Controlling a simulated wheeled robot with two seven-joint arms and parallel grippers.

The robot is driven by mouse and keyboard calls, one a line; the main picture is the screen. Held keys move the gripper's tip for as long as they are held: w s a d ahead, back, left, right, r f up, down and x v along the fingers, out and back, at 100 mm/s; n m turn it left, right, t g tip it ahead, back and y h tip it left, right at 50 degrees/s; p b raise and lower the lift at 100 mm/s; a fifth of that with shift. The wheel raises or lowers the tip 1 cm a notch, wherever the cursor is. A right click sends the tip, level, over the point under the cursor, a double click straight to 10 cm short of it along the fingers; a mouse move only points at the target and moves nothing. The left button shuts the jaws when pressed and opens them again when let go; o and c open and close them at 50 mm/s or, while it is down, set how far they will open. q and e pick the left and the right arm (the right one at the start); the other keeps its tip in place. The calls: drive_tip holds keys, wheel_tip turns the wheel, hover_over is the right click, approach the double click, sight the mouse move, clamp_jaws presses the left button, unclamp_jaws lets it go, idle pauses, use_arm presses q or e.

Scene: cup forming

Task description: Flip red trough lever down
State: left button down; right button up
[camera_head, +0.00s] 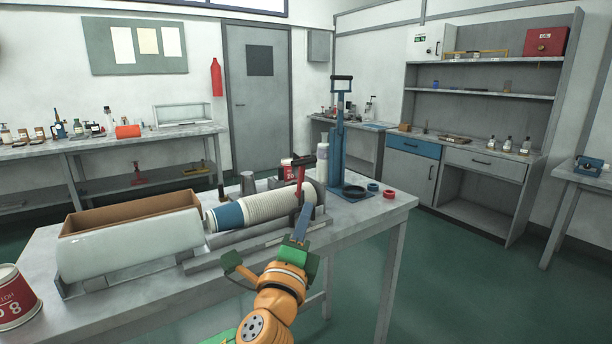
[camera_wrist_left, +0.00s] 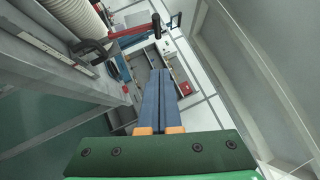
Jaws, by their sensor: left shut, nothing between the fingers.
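The red trough lever (camera_head: 300,178) stands up at the right end of the trough, with a black grip at its top. In the left wrist view the red lever (camera_wrist_left: 132,31) shows at the top, beyond and left of the fingertips. The grey trough (camera_head: 232,249) lies along the front of the table and holds a stack of paper cups (camera_head: 262,208) on its side. My left gripper (camera_head: 306,210) is shut and empty, its blue fingers before the trough's right end. In the wrist view its fingers (camera_wrist_left: 160,75) lie together, apart from the lever. My right gripper is not in view.
A white open-topped bin (camera_head: 130,247) stands left of the trough. A blue press (camera_head: 337,150) stands behind the lever, near red rings (camera_head: 389,194). A red-and-white tub (camera_head: 14,300) is at far left. The floor right of the table is clear.

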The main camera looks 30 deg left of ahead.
use_arm(q)
drive_tip(key=p, duration=0.3)
approach(310, 163)
drive_tip(key=w+d, duration=0.1)
drive_tip(key=w, duration=0.3)
drive_tip(key=shift+w+a+r+p, duration=0.25)
drive_tip(key=shift+a+r, duration=0.1)
drive_tip(key=shift+a, duration=0.1)
drive_tip(key=shift+w+a+r+p, duration=0.2)
drive_tip(key=shift+a+r, duration=0.15)
drive_tip(key=shift+a, duration=0.15)
drive_tip(key=shift+w+a+r, duration=0.1)
drive_tip(key=shift+a, duration=0.5)
